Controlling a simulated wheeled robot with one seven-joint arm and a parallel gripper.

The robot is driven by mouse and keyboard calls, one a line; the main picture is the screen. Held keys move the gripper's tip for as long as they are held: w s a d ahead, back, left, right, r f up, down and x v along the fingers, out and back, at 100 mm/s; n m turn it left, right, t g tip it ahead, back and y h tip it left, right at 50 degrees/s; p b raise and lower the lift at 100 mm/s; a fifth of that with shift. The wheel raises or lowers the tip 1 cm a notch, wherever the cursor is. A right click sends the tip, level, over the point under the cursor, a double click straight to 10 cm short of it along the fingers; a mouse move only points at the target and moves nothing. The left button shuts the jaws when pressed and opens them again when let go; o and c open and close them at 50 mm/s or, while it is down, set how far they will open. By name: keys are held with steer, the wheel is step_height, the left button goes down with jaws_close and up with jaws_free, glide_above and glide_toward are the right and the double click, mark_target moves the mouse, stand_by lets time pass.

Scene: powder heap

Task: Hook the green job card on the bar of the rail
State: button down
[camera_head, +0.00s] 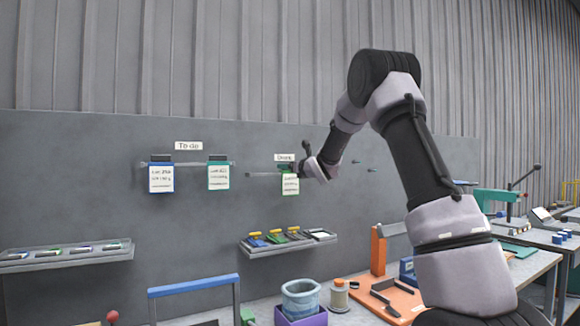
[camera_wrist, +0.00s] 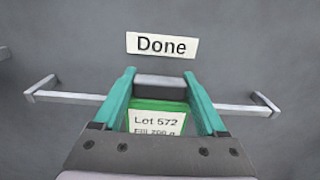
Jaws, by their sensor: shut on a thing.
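My gripper (camera_head: 293,170) is at the rail under the "Done" sign, shut on the green job card (camera_head: 290,186). In the wrist view the teal fingers of my gripper (camera_wrist: 160,76) stand on either side of the green card (camera_wrist: 158,120), which reads "Lot 572". A grey piece at the card's top lies between the fingertips. The rail's bar (camera_wrist: 85,98) runs level behind the fingers, and the head view shows its left part (camera_head: 262,175). The fingers and card cover the bar's middle, so I cannot tell whether the card touches it.
The "To do" rail (camera_head: 192,164) at left carries a blue card (camera_head: 161,178) and a teal-green card (camera_head: 218,177). A shelf (camera_head: 290,246) with several coloured items is below the Done rail. Another shelf (camera_head: 60,256) is at left. The wall between the rails is clear.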

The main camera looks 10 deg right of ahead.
jaws_free()
steer(key=s+d+r+m+g+h, duration=0.1)
steer(key=s+d+m+g+h, duration=0.3)
steer(key=s+m, duration=0.95)
steer(key=s+d+m+h, duration=0.2)
steer(key=s+d+m, duration=0.5)
steer(key=s+m, duration=0.65)
steer(key=s+a+f+m+g, duration=0.1)
steer(key=s+f+m+g, duration=0.1)
steer(key=s+m, duration=0.3)
steer(key=s+a+f+m+g+y, duration=0.1)
steer(key=s+m, duration=0.5)
steer(key=s, duration=0.6)
steer(key=s+a+f+m+g+y, duration=0.1)
steer(key=s+a+f+m+g, duration=0.2)
steer(key=s, duration=0.6)
steer(key=f+m, duration=0.1)
steer(key=m, duration=0.1)
steer(key=shift+a+m, duration=0.2)
steer(key=shift+m, duration=0.2)
steer(key=shift+f, duration=0.1)
